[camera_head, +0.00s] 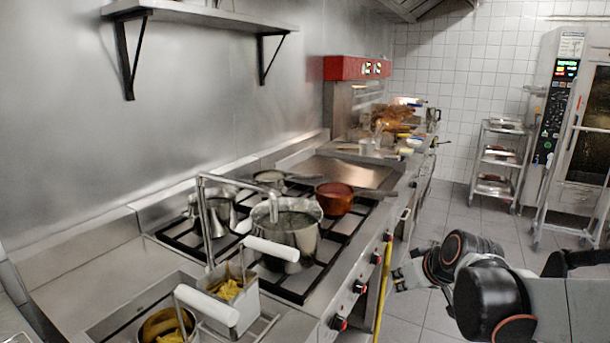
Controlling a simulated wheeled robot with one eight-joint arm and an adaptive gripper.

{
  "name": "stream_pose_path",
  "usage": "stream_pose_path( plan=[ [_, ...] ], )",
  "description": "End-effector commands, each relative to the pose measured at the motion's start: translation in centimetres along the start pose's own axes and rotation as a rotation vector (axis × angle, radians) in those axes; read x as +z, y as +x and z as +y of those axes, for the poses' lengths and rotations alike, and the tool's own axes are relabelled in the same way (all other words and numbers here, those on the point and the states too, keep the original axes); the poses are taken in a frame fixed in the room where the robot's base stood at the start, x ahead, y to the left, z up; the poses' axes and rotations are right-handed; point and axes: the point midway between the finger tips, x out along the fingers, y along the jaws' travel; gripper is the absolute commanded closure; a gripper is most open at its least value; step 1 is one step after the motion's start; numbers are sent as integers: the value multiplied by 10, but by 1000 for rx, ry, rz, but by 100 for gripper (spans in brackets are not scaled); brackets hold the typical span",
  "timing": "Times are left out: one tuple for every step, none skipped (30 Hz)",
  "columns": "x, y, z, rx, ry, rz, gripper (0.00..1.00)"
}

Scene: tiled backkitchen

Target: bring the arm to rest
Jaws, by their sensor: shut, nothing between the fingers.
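My arm reaches in from the lower right of the head view, folded in front of the stove line. My gripper (401,279) is at its left end, over the floor just right of the stove's front edge. It is small in the picture, and it is shut with nothing in it. It touches none of the pots or the counter as far as I can see.
The stove's front with red-ringed knobs (339,323) and a yellow rail (383,290) lie close left of my gripper. Pots (288,229) and fryer baskets (222,303) stand on the counter. A trolley (499,160) and oven (577,125) stand behind. The tiled floor (455,212) between is clear.

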Motion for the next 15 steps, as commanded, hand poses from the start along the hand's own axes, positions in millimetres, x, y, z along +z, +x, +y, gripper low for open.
stream_pose_path(
  plan=[
    [5, -16, -7, 12, 5, -5, 100],
    [8, -23, -10, 20, 10, -8, 100],
    [12, -33, -14, 30, 16, -11, 100],
    [15, -41, -18, 38, 22, -14, 100],
    [19, -48, -20, 46, 27, -16, 100],
    [24, -57, -24, 56, 35, -20, 100],
    [28, -64, -27, 63, 41, -22, 100],
    [33, -71, -30, 69, 47, -25, 100],
    [40, -79, -34, 77, 56, -30, 100],
    [45, -86, -37, 83, 63, -34, 100],
    [51, -92, -40, 89, 72, -38, 100],
    [59, -100, -44, 95, 82, -45, 100],
    [66, -105, -47, 100, 90, -50, 100],
    [72, -110, -50, 104, 100, -56, 100],
    [82, -117, -53, 110, 112, -64, 100]
  ],
)
